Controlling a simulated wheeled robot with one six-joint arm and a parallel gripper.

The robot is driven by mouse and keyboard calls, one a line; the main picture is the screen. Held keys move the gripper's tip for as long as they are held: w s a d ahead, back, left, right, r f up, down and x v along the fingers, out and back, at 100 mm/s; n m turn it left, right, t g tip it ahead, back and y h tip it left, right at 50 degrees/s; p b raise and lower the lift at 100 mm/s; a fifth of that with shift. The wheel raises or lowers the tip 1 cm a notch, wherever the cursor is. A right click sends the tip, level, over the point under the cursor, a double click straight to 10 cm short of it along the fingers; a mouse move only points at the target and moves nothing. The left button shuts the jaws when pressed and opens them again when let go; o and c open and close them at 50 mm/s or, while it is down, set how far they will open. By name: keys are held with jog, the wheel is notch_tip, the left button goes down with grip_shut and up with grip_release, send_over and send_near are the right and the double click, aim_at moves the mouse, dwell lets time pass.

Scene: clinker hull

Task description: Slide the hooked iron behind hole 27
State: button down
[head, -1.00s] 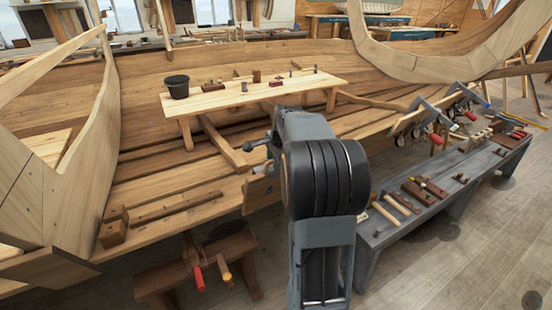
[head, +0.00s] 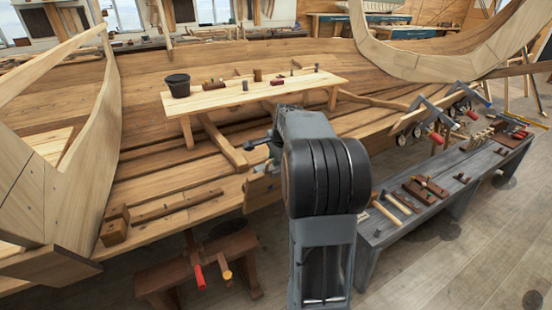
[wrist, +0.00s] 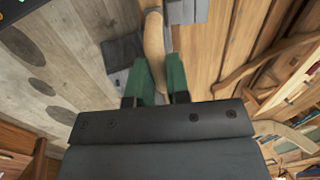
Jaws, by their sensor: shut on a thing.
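In the wrist view my gripper (wrist: 158,80) has green finger pads closed on a tan, curved wooden handle (wrist: 154,42). A grey metal part (wrist: 187,10) shows beside its far end at the top edge; this looks like the hooked iron, though its hook shape is cut off. The planked hull (head: 150,95) fills the middle and left. Hole 27 cannot be made out in either view.
A grey bench (head: 365,245) with several tools stands at the right. A plank table (head: 215,98) with a black bucket (head: 178,86) stands inside the hull. A brown stool (head: 165,283) with a red-handled clamp is at the lower left. Floor at the lower right is open.

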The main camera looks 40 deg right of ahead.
jog(key=shift+d+r, duration=0.1)
jog(key=shift+r, duration=0.05)
jog(key=shift+d, duration=0.2)
jog(key=shift+s+d+p, duration=0.15)
jog(key=shift+d+p, duration=0.3)
jog(key=shift+d, duration=0.8)
jog(key=shift+s+d+p, duration=0.1)
jog(key=shift+d+p, duration=0.35)
jog(key=shift+d, duration=0.8)
jog(key=shift+d, duration=0.1)
jog(key=shift+s+d+p, duration=0.15)
jog(key=shift+d+p, duration=0.45)
jog(key=shift+d, duration=0.7)
jog(key=shift+s+d+p, duration=0.15)
jog(key=shift+d+p, duration=0.4)
jog(key=shift+d, duration=0.75)
jog(key=shift+s+d+p, duration=0.15)
jog(key=shift+d+p, duration=0.6)
jog(key=shift+d, duration=0.65)
jog(key=shift+s+d+p, duration=0.1)
jog(key=shift+d+p, duration=0.6)
jog(key=shift+d, duration=0.65)
